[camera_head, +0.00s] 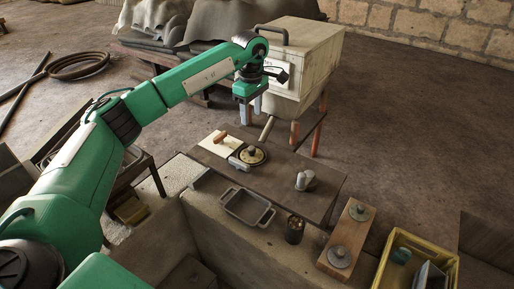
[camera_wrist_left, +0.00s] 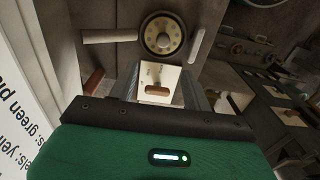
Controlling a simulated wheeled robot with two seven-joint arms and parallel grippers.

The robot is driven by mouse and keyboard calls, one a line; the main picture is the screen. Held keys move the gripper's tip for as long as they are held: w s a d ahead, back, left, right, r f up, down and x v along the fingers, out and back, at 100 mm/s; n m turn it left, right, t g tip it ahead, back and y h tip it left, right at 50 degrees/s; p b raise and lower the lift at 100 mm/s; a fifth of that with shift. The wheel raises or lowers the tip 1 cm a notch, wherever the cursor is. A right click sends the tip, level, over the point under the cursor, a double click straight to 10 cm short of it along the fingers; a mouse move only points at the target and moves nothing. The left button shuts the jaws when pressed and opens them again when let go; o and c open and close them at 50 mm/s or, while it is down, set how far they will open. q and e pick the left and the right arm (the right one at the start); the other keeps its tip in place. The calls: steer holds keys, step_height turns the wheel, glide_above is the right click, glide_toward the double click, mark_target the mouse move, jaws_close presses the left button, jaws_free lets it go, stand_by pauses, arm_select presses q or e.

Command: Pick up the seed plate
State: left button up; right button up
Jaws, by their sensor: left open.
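A round tan plate with a ring of small holes, which looks like the seed plate (camera_head: 252,155), sits in a dark round rim on the dark tabletop. It also shows at the top of the left wrist view (camera_wrist_left: 163,34). My left gripper (camera_head: 250,110) is raised above the back of the table, in front of the cream box. Its fingers (camera_wrist_left: 163,88) are apart with nothing between them. In the wrist view, a pale board (camera_wrist_left: 159,72) with a brown wooden piece lies below, seen between the fingers. My right gripper is out of view.
A grey tray (camera_head: 247,206), a dark can (camera_head: 294,229) and small grey cylinders (camera_head: 305,180) stand near the plate. A wooden board (camera_head: 349,236) with two grey discs and a yellow crate (camera_head: 398,239) are at right. The cream box (camera_head: 306,60) stands behind.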

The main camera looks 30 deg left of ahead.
mark_target(252, 148)
arm_select(q)
steer(key=f, duration=0.2)
steer(key=f+p, duration=0.1)
steer(key=f, duration=0.1)
steer(key=f+p, duration=0.1)
steer(key=f, duration=0.1)
steer(key=shift+s, duration=0.4)
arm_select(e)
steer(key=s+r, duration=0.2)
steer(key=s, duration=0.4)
arm_select(q)
step_height(252, 148, down, 2)
steer(key=shift+f+p, duration=0.15)
steer(key=shift+p, duration=0.45)
step_height(252, 148, down, 3)
steer(key=shift+w+f+p, duration=0.1)
steer(key=shift+f+p, duration=0.1)
steer(key=shift+p, duration=0.75)
steer(key=shift+f, duration=0.5)
steer(key=c, duration=1)
jaws_close()
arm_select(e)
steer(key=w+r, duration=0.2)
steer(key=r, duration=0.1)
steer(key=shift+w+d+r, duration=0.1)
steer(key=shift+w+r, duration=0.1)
